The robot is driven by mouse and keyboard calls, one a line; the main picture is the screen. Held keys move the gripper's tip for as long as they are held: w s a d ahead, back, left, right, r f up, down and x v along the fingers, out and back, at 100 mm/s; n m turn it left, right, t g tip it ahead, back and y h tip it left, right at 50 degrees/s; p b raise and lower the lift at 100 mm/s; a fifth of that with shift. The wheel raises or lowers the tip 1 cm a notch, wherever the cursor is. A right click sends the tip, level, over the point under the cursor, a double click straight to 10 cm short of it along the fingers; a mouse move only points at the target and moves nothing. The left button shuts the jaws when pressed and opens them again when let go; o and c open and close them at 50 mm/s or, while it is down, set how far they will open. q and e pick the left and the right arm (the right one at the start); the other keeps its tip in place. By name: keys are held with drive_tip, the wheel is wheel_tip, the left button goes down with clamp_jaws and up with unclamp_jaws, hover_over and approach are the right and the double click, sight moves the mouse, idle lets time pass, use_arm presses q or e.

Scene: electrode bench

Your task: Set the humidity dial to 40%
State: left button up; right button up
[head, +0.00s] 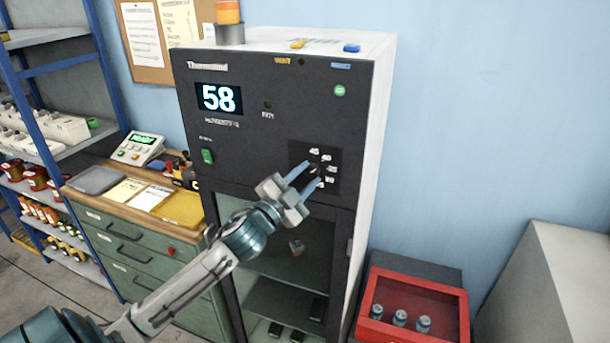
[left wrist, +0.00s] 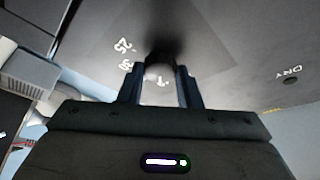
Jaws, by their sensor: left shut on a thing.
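The humidity dial (head: 314,170) is a small dark knob on a square panel at the right of the dark cabinet front, with pale numbers around it. My left gripper (head: 309,178) is at the dial, with its fingers on either side of the knob. In the left wrist view the fingers are shut on the dial (left wrist: 160,73), and a few numbers show beside it. The display (head: 219,98) on the cabinet reads 58. The dial's pointer is hidden or too small to read. My right gripper is not in view.
The dark cabinet (head: 275,125) has a glass door below the panel and a green switch (head: 208,156) at left. A red tray (head: 375,311) with several small jars stands at lower right. A drawer bench and blue shelving stand at left.

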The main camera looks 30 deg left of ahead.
use_arm(q)
drive_tip(key=o, duration=1)
drive_tip(key=shift+s+f+b, duration=0.3)
drive_tip(key=shift+s+b, duration=0.05)
drive_tip(key=shift+b, duration=0.15)
drive_tip(key=shift+b+v, duration=1.65)
drive_tip(key=shift+v, duration=3.3)
drive_tip(key=shift+s+r, duration=0.1)
drive_tip(key=shift+r, duration=0.05)
